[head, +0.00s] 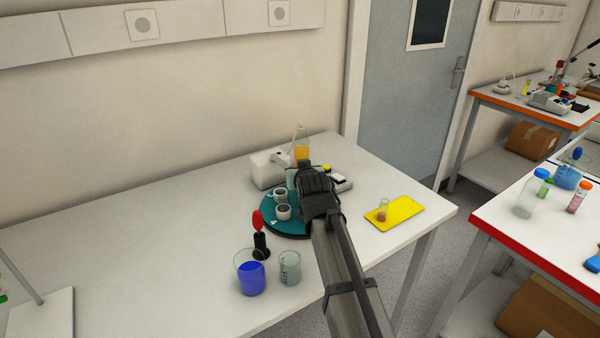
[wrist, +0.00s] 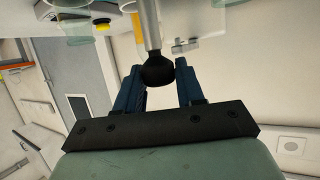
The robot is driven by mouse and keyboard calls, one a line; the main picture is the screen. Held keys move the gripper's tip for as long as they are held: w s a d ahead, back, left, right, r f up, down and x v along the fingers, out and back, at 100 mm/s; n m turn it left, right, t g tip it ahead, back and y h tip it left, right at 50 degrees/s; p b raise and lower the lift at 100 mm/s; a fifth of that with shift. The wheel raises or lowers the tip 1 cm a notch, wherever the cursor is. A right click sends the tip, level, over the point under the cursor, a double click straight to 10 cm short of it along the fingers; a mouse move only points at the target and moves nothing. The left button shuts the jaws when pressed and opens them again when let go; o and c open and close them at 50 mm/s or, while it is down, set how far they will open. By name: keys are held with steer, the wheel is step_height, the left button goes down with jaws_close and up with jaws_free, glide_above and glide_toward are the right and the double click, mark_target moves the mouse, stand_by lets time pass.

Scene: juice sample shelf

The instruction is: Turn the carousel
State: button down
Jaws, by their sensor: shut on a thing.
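The carousel is a round teal disc (head: 268,222) on the white table, seen in the head view. Two small white cups (head: 283,212) stand on its left part, and my arm covers its right part. My gripper (head: 312,182) is over the carousel. In the wrist view, its two dark blue fingers are on either side of a black knob (wrist: 157,71) on a grey metal rod (wrist: 149,25). My gripper is shut on this knob. In the head view the knob and rod are hidden behind my gripper.
A white device (head: 268,170) and a flask with orange liquid (head: 301,152) stand behind the carousel. A blue-filled beaker (head: 251,275), a clear beaker (head: 290,267) and a red-topped black stand (head: 260,240) are in front. A yellow tray (head: 397,213) lies right. The table's left is mostly clear.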

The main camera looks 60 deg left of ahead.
steer(key=shift+a+m+t+h, duration=0.1)
steer(key=shift+m+t+h, duration=1.8)
steer(key=shift+m+t, duration=0.7)
steer(key=shift+f+m+t+h, duration=0.1)
steer(key=shift+m+t+h, duration=0.45)
steer(key=shift+m+h, duration=0.75)
steer(key=shift+m+t+h, duration=0.55)
steer(key=shift+m+h, duration=0.65)
steer(key=shift+h, duration=0.1)
steer(key=shift+m+h, duration=2.8)
steer(key=shift+h, duration=0.5)
steer(key=shift+m+g+h, duration=0.6)
steer(key=shift+m+h, duration=1.2)
steer(key=shift+d+m+g+h, duration=0.2)
steer(key=shift+m+g+h, duration=0.1)
steer(key=shift+m+h, duration=0.2)
steer(key=c, duration=0.8)
jaws_free()
